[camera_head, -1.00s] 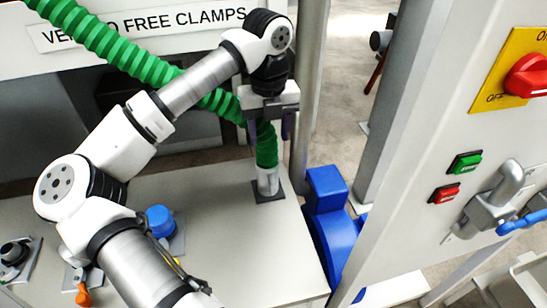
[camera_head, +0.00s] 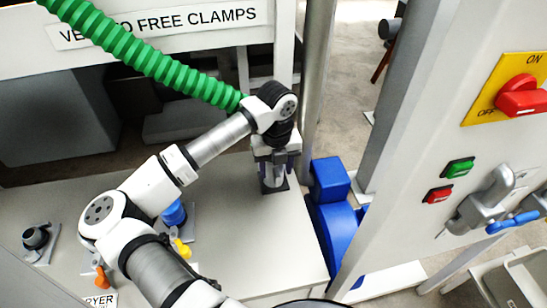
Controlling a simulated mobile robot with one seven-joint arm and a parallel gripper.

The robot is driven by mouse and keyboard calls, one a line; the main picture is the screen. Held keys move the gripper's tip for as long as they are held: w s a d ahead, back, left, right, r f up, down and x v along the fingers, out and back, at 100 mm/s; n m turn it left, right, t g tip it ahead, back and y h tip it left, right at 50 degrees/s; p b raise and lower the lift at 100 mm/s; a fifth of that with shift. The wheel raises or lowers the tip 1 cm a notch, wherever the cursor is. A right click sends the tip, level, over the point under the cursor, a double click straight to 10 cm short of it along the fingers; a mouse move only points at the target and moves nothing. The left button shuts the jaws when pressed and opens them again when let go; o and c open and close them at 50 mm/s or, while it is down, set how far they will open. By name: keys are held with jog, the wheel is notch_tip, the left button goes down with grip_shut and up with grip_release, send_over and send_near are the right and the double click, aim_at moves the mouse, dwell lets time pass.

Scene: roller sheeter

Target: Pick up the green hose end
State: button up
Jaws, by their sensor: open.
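The green corrugated hose (camera_head: 150,62) runs down from the upper left and passes behind my wrist. Its lower end is hidden by my arm and gripper. A silver cylindrical fitting (camera_head: 273,181) stands on a dark square plate on the grey bench top, directly below my gripper. My gripper (camera_head: 276,167) points down over this fitting, with its dark fingers open on either side of it. I cannot tell whether the fingers touch the hose end or the fitting.
A grey post (camera_head: 314,80) and a blue housing (camera_head: 332,205) stand close on the right. The control panel with a red switch (camera_head: 522,95) is farther right. A blue cap (camera_head: 174,214), yellow handle (camera_head: 181,249) and orange handle (camera_head: 101,277) are on the bench.

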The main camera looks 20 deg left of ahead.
aim_at(276, 168)
jog(key=shift+f, duration=0.25)
grip_shut()
jog(key=shift+r, duration=0.1)
dwell(0.3)
notch_tip(276, 168, up, 10)
jog(key=b, duration=0.3)
dwell(0.4)
